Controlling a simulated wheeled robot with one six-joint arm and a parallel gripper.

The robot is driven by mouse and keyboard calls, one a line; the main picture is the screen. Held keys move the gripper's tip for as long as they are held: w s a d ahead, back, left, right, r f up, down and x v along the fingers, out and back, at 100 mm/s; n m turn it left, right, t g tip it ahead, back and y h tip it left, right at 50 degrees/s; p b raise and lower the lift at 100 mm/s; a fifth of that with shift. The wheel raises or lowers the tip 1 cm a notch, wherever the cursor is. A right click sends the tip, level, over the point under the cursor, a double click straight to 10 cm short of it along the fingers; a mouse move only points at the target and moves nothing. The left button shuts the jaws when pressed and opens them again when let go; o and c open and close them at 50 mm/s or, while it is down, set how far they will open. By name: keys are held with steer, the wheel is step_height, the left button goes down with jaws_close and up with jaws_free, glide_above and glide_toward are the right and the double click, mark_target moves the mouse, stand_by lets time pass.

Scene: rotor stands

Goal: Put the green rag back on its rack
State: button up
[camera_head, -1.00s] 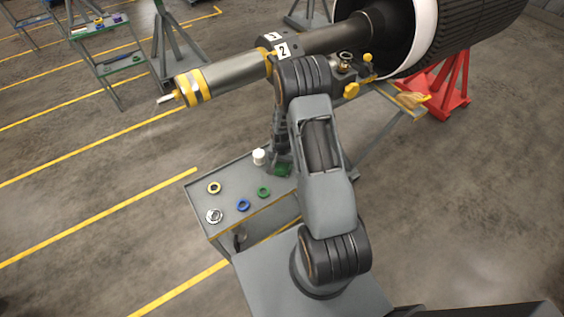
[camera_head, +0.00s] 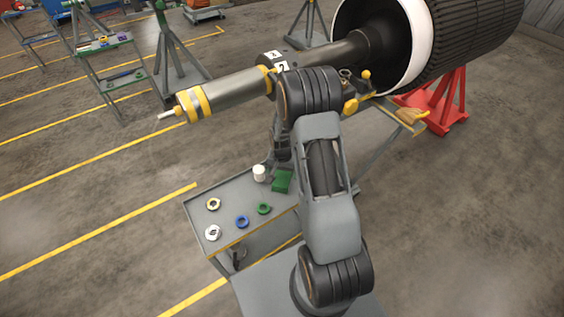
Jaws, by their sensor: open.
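A green folded cloth-like piece, apparently the green rag (camera_head: 283,181), lies on the top of the grey cart (camera_head: 232,186), to the right of a white cup-like item. My gripper (camera_head: 281,160) is open, just above and behind the rag in the picture. It is small, dark and partly hidden by my own arm, so I cannot tell whether it touches the rag. I cannot make out for certain which structure is the rag's rack.
A long rotor shaft (camera_head: 232,92) spans above and behind. A shelved stand (camera_head: 108,60) is at upper left.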

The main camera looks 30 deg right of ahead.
step_height(320, 180, up, 6)
step_height(320, 180, up, 13)
steer(key=n+t, duration=0.2)
steer(key=n, duration=0.1)
glide_above(282, 178)
steer(key=s+a, duration=0.4)
steer(key=a, duration=0.1)
steer(key=s+a+r+n+t, duration=0.2)
steer(key=s+a+r+n, duration=0.2)
steer(key=s+r, duration=0.4)
steer(key=s, duration=0.3)
steer(key=shift+s+r+n+b, duration=0.3)
steer(key=shift+s, duration=0.1)
